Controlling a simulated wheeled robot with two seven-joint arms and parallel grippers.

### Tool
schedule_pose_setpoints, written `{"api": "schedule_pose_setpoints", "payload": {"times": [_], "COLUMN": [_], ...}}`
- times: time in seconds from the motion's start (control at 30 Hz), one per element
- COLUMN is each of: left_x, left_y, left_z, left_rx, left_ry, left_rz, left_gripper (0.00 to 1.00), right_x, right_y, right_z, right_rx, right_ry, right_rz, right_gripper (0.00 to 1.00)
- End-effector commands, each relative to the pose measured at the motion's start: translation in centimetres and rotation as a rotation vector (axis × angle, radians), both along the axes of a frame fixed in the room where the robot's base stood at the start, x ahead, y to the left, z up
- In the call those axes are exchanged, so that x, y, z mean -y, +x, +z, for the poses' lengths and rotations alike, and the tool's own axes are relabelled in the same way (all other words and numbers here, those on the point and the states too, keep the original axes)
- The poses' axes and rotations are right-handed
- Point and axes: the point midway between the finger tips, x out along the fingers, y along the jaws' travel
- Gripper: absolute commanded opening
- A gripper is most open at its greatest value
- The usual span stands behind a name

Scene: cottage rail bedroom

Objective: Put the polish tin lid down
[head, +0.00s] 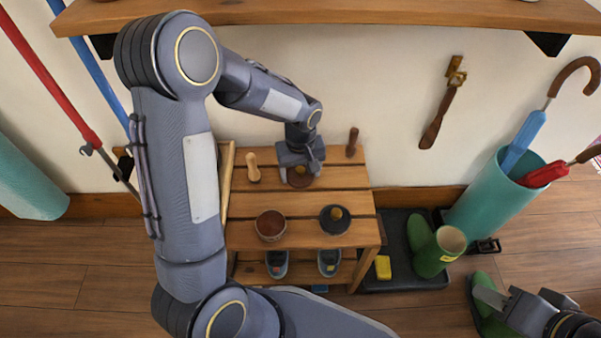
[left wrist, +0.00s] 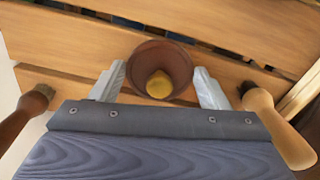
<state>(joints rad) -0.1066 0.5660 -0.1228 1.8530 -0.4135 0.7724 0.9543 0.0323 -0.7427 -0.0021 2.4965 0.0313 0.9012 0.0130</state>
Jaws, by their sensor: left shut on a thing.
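The polish tin lid (left wrist: 178,55) is round and brown with a yellow knob, and sits between the fingers of my left gripper (left wrist: 160,88) in the left wrist view. In the head view my left gripper (head: 301,175) is shut on the lid (head: 299,181) over the back slats of the slatted bench (head: 345,178). Whether the lid touches the slats is unclear. An open brown tin (head: 270,226) stands in front on the bench.
A light-handled brush (head: 253,166) and a dark brush (head: 352,142) flank my left gripper on the bench. Shoes (head: 277,264) stand on the lower shelf. Green boots (head: 438,252) and a teal umbrella stand (head: 490,205) are to the right. A wall shelf (head: 330,12) overhangs.

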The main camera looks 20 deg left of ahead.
Motion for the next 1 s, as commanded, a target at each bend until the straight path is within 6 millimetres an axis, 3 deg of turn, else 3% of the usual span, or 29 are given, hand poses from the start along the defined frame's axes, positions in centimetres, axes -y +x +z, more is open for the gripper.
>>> {"api": "schedule_pose_setpoints", "payload": {"times": [0.33, 0.37, 0.53, 0.83, 1.0], "left_x": [0.0, 0.0, 0.0, 0.0, 0.0], "left_y": [0.0, 0.0, 0.0, 0.0, 0.1], "left_z": [-0.4, -0.4, -0.3, 0.1, 2.5], "left_rx": [0.001, 0.001, 0.001, 0.001, 0.005], "left_ry": [0.0, 0.0, 0.0, 0.0, 0.0], "left_rz": [-0.001, 0.0, 0.0, 0.0, 0.0], "left_gripper": [0.48, 0.7, 0.91, 0.91, 0.91], "right_x": [0.0, 0.0, 0.0, 0.0, 0.0], "right_y": [0.0, 0.0, 0.0, 0.0, 0.0], "right_z": [-0.3, -0.3, -0.2, 0.1, 1.4], "right_rx": [0.0, 0.0, 0.0, 0.0, 0.0], "right_ry": [0.0, 0.0, 0.0, 0.0, 0.0], "right_rz": [0.0, 0.0, 0.0, 0.0, 0.0], "right_gripper": [0.36, 0.36, 0.36, 0.36, 0.36]}}
